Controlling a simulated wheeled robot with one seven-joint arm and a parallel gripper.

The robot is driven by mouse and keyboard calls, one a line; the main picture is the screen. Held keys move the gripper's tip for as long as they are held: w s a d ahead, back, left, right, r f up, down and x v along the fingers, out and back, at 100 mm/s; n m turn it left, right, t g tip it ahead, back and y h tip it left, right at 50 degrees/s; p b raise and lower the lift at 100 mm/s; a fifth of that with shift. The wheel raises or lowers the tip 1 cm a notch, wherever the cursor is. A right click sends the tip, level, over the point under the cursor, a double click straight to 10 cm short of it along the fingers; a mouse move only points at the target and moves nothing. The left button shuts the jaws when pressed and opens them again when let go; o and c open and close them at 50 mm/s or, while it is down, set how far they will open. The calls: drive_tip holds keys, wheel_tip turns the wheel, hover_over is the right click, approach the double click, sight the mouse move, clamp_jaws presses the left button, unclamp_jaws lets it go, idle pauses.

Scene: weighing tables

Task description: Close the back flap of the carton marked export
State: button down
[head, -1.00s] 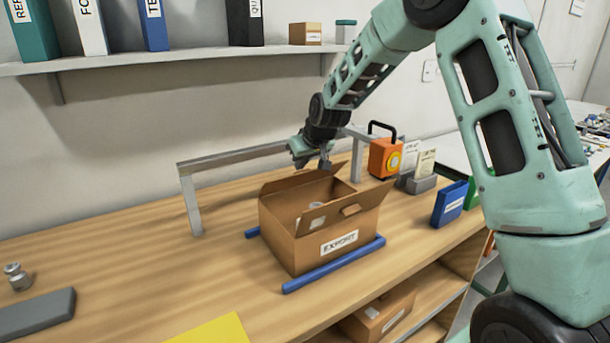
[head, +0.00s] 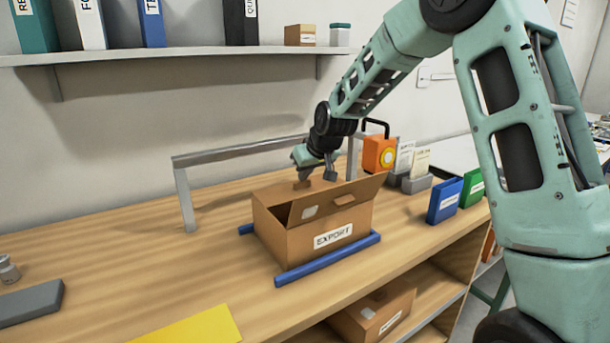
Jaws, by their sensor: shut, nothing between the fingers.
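The brown carton (head: 285,242) marked EXPORT sits on the wood bench, its label (head: 333,236) facing me. Its back flap (head: 280,195) lies low over the back of the opening, nearly flat.
Blue rails (head: 328,259) flank the carton. A grey bar frame (head: 238,150) stands behind it. An orange device (head: 379,153), card holders (head: 416,184) and a blue box (head: 445,201) stand to the right. The bench at left is mostly clear.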

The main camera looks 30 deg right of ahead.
drive_tip(key=shift+s+f, duration=0.3)
drive_tip(key=shift+f, duration=0.25)
drive_tip(key=shift+s+f, duration=0.3)
drive_tip(key=shift+f, duration=0.2)
drive_tip(key=shift+d, duration=0.15)
drive_tip(key=shift+r+p, duration=0.35)
drive_tip(key=shift+r, duration=0.35)
drive_tip(key=shift+s+r, duration=0.15)
drive_tip(key=shift+r, duration=0.35)
drive_tip(key=b+v, duration=0.1)
drive_tip(key=v, duration=1.5)
drive_tip(key=shift+r, duration=0.5)
